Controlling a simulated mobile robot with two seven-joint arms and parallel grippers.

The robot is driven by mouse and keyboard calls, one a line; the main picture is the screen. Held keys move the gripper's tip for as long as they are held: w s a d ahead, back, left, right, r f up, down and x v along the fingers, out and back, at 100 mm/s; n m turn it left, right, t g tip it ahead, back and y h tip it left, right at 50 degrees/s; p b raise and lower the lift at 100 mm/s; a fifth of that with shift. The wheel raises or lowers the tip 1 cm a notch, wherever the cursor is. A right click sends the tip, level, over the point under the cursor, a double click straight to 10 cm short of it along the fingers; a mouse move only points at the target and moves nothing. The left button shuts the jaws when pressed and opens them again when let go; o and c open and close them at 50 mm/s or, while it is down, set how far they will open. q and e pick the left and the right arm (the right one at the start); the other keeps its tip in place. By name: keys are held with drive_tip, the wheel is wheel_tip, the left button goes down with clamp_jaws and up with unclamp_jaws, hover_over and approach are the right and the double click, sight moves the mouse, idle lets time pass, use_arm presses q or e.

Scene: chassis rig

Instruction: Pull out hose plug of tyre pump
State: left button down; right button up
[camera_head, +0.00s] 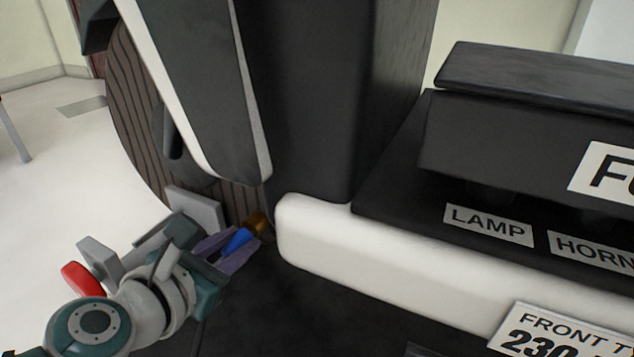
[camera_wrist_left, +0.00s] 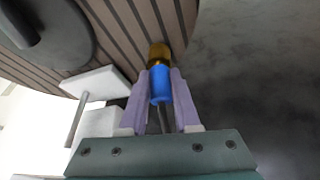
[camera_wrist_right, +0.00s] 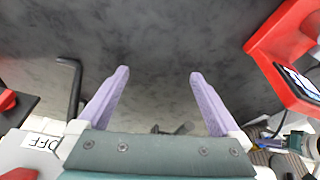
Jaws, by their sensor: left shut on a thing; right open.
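The hose plug (camera_head: 238,241) is blue with a brass end (camera_head: 257,223), close to the ribbed tyre and the white bumper. In the left wrist view the blue plug (camera_wrist_left: 161,86) sits between the purple fingers, and its brass end (camera_wrist_left: 159,54) lies against or just in front of the tyre. A dark hose runs back from it between the fingers. My left gripper (camera_head: 240,252) is shut on the blue plug. My right gripper (camera_wrist_right: 160,75) is open and empty over a dark grey surface; it does not show in the head view.
The ribbed tyre (camera_head: 135,110) stands at the left, beside the white bumper (camera_head: 330,235). A white block (camera_wrist_left: 95,82) is near the left fingers. In the right wrist view a red frame (camera_wrist_right: 285,60) is at the right and a black bent rod (camera_wrist_right: 74,85) at the left.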

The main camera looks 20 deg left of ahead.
use_arm(q)
drive_tip(key=shift+s+f, duration=0.1)
drive_tip(key=shift+s, duration=0.25)
drive_tip(key=shift+s+a+f, duration=0.1)
drive_tip(key=shift+s, duration=0.6)
drive_tip(key=shift+s+f+b, duration=0.15)
drive_tip(key=shift+s+b, duration=0.4)
drive_tip(key=shift+s, duration=0.9)
drive_tip(key=shift+a, duration=0.1)
drive_tip(key=shift+s+a+f+b, duration=0.15)
drive_tip(key=shift+s+b, duration=0.4)
drive_tip(key=shift+s, duration=0.7)
drive_tip(key=shift+s+f+b, duration=0.2)
drive_tip(key=shift+s+b, duration=0.35)
drive_tip(key=shift+s, duration=0.65)
